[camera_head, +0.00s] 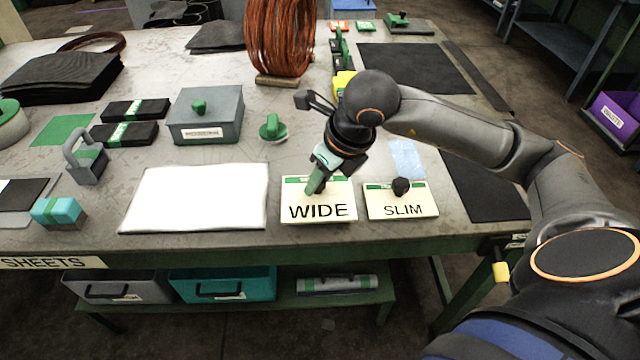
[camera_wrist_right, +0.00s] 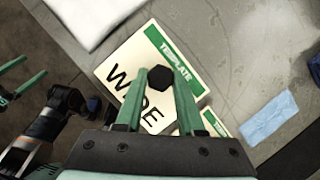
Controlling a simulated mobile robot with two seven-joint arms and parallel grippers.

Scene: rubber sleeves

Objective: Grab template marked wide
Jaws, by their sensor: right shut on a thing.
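The template marked WIDE (camera_head: 318,209) is a cream plate with a green strip, lying on the table in the head view. It also shows in the right wrist view (camera_wrist_right: 118,68). My right gripper (camera_head: 314,186) is above it, pointing down. In the right wrist view its green fingers (camera_wrist_right: 160,80) are shut on the template's black knob (camera_wrist_right: 159,77). The plate looks flat on the table; I cannot tell any lift. My left gripper (camera_wrist_right: 24,76) shows at the left edge of the right wrist view, its green fingers apart and empty.
The template marked SLIM (camera_head: 402,209), with a black knob, lies just right of WIDE. A white sheet stack (camera_head: 197,198) lies left of it. A grey box (camera_head: 205,117), a green-handled piece (camera_head: 272,128) and a copper coil (camera_head: 283,40) stand behind. A blue sheet (camera_head: 406,158) lies behind SLIM.

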